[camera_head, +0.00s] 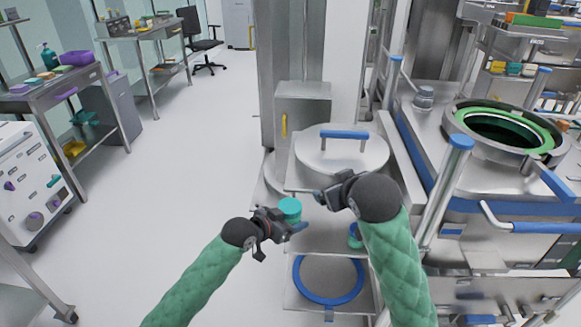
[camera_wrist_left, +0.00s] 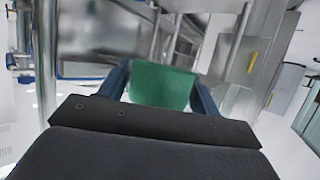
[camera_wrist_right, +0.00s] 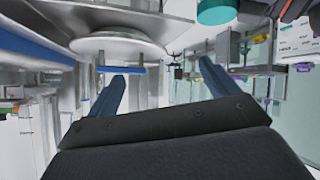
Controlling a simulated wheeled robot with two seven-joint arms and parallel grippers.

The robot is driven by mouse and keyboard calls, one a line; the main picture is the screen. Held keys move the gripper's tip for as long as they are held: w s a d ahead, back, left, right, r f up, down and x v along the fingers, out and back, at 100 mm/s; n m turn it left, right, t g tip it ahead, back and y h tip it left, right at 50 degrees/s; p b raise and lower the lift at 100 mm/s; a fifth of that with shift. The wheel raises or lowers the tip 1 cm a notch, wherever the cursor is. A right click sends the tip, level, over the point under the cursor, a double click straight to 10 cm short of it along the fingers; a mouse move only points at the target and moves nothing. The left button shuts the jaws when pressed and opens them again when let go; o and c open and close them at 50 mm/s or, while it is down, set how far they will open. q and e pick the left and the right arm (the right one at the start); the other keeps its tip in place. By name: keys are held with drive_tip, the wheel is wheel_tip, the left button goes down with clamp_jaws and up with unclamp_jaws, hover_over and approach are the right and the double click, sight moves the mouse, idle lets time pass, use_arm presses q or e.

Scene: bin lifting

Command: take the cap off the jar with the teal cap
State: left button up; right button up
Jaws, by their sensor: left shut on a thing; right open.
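The jar with the teal cap (camera_head: 289,208) is held up in front of the steel cart in the head view. My left gripper (camera_head: 287,224) is shut on it, and its green-teal side (camera_wrist_left: 162,87) fills the space between the fingers in the left wrist view. Fingers hide the jar's lower part. My right gripper (camera_head: 326,196) is open and empty, to the right of the jar and apart from it. In the right wrist view the teal cap (camera_wrist_right: 217,11) shows at the top right, outside the fingers. Another small teal and blue thing (camera_head: 355,236) is on a shelf, partly behind my right arm.
A steel cart has a round lid with a blue handle (camera_head: 344,134) on top and a blue ring (camera_head: 329,280) on its lowest shelf. A steel machine with a green-rimmed opening (camera_head: 504,126) stands at the right. Open floor (camera_head: 185,160) lies to the left.

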drive_tip(key=w+a+r+n+g, duration=0.1)
drive_tip(key=w+a+r+n, duration=0.3)
drive_tip(key=a+r, duration=0.35)
drive_tip(key=w+a+r+n+g, duration=0.1)
drive_tip(key=w+a+r+n, duration=0.4)
drive_tip(key=r, duration=0.4)
drive_tip(key=n+g+h, duration=0.3)
drive_tip(key=n+g, duration=0.4)
drive_tip(key=g, duration=0.2)
hover_over(291, 205)
wheel_tip(291, 205, down, 15)
wheel_tip(291, 205, down, 12)
drive_tip(key=shift+f, duration=0.15)
drive_tip(key=c, duration=1.2)
